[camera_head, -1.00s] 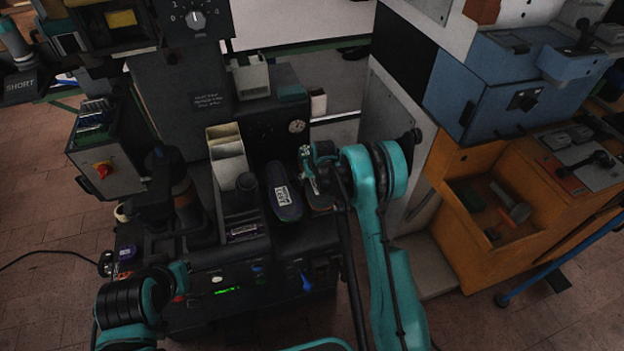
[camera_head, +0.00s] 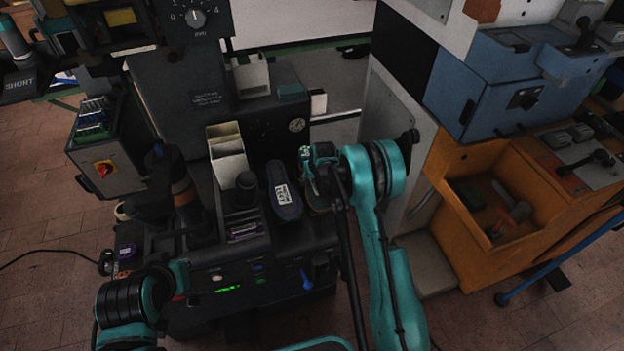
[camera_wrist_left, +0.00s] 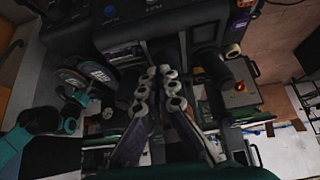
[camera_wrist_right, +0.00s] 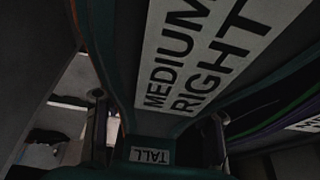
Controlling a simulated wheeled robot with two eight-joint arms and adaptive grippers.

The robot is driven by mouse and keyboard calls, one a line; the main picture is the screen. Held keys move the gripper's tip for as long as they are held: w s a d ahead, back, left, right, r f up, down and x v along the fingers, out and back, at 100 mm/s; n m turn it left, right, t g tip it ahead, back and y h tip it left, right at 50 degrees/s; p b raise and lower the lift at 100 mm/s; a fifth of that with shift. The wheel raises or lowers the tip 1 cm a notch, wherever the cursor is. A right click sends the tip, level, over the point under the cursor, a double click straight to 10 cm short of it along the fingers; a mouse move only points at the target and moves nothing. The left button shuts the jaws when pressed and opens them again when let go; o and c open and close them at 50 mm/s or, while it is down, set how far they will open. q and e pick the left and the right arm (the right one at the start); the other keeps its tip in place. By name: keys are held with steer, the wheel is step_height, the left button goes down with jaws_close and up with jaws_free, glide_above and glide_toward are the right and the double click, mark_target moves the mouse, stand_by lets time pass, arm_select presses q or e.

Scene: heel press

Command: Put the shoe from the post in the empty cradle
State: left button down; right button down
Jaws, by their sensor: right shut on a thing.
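A shoe with a teal rim and a "MEDIUM RIGHT" label (camera_wrist_right: 195,50) fills the right wrist view. A smaller tag on it reads "TALL". My right gripper (camera_head: 312,172) is shut on this shoe, with a finger on either side. In the head view the gripper and arm hide most of it. A second dark shoe (camera_head: 284,200) with a white label lies close to its left; its purple and green edge shows in the right wrist view (camera_wrist_right: 275,115). I cannot make out the post or empty cradle with certainty.
A cream bin (camera_head: 228,155) and a dark slot (camera_head: 243,222) stand left of the shoes. The dark press (camera_head: 190,90) rises behind. An orange bench (camera_head: 490,210) with tools and a pale cabinet (camera_head: 395,120) stand to the right.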

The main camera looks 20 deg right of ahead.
steer(key=c, duration=0.5)
jaws_free()
steer(key=v, duration=1.2)
